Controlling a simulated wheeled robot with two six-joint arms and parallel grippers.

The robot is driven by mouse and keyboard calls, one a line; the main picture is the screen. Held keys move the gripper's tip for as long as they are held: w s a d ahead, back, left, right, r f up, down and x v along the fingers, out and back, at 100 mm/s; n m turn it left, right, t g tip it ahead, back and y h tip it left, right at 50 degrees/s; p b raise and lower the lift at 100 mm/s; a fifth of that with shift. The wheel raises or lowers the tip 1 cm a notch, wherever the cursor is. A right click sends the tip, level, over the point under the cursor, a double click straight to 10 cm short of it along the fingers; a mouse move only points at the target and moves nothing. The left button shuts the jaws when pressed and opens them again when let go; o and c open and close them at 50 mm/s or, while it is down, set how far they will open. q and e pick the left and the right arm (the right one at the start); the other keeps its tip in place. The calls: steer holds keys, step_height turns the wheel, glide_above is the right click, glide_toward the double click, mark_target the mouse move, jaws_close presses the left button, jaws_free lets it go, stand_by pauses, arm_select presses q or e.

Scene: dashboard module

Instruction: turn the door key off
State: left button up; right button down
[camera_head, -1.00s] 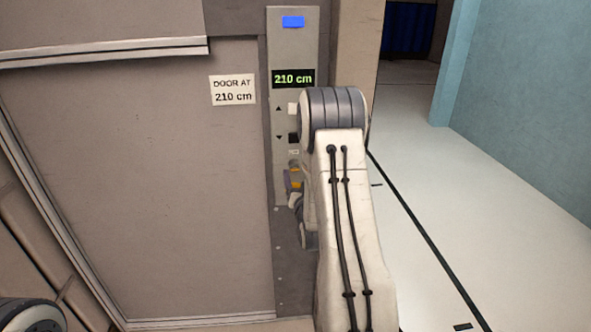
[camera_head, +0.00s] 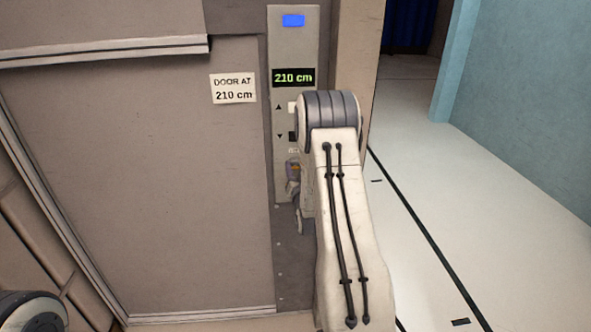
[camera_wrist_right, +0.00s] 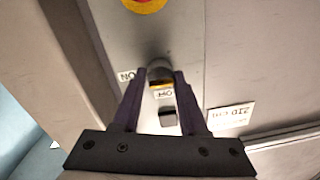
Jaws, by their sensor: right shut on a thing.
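The control panel (camera_head: 292,50) stands upright beside the door and reads 210 cm. My right gripper (camera_wrist_right: 160,72) is at its lower part, shut on the door key (camera_wrist_right: 159,73), a dark knob with a yellow ring below it. The wrist view shows the panel upside down, with the ON label (camera_wrist_right: 127,75) left of the key and the OFF label (camera_wrist_right: 163,94) just below it, between the fingers. In the head view the right gripper (camera_head: 293,178) is small and partly hidden by my forearm. My left gripper is not in view.
A red button on yellow (camera_wrist_right: 145,3) lies near the key, and a dark button (camera_wrist_right: 167,115) sits between the fingers. A sign (camera_head: 233,89) reading DOOR AT 210 cm hangs on the door (camera_head: 170,190). Open pale floor (camera_head: 480,220) lies to the right.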

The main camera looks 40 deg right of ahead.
steer(key=shift+f+n+b, duration=0.15)
steer(key=shift+n+b, duration=0.85)
steer(key=shift+b, duration=0.25)
steer(key=n+b, duration=1)
steer(key=n, duration=0.1)
steer(key=shift+a+g, duration=0.1)
steer(key=shift+g, duration=0.3)
steer(key=shift+w+r+n+b, duration=0.1)
steer(key=shift+r+n+b, duration=0.05)
steer(key=shift+n+b, duration=0.8)
steer(key=shift+r+n+b, duration=0.1)
steer(key=shift+n+b, duration=0.55)
steer(key=shift+n, duration=0.6)
steer(key=shift+c, duration=2.2)
jaws_free()
